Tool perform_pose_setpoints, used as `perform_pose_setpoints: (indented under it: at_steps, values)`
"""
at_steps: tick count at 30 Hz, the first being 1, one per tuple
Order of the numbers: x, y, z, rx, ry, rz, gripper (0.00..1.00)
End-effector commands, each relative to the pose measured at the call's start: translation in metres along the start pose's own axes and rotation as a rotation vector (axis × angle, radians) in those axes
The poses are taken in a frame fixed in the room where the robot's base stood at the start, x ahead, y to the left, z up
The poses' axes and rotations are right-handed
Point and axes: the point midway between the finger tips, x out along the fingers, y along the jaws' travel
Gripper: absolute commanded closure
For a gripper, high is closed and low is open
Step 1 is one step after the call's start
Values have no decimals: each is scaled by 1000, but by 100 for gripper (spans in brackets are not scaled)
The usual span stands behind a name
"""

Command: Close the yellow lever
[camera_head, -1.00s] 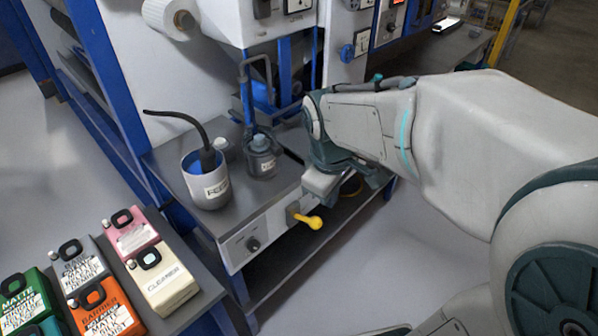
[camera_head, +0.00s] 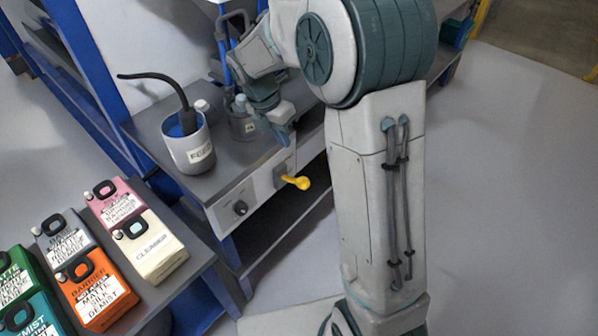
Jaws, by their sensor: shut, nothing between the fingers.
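The yellow lever (camera_head: 297,182) sticks out to the right from the front panel (camera_head: 240,205) of the grey-topped bench, on a small grey mount. Its rounded end points right and slightly down. My gripper (camera_head: 283,138) is just above and behind the lever, over the front edge of the bench top, pointing down. It looks shut and empty, and it is apart from the lever. My arm covers part of the bench to the right.
A white pot marked FEED (camera_head: 188,145) with a black hose and a grey jar (camera_head: 240,125) stand on the bench top. Several labelled canisters, including a cream CLEANER one (camera_head: 152,250), stand at lower left. Floor to the right is clear.

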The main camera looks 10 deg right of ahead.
Motion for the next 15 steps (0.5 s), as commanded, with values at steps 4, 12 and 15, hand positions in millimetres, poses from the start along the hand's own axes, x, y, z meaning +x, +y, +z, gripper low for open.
perform_pose_setpoints:
  at_steps: [4,12,15]
  values:
    - [2,0,0,2,1,0,100]
    - [42,-1,-1,2,2,-5,100]
    - [64,-1,-1,3,3,-4,100]
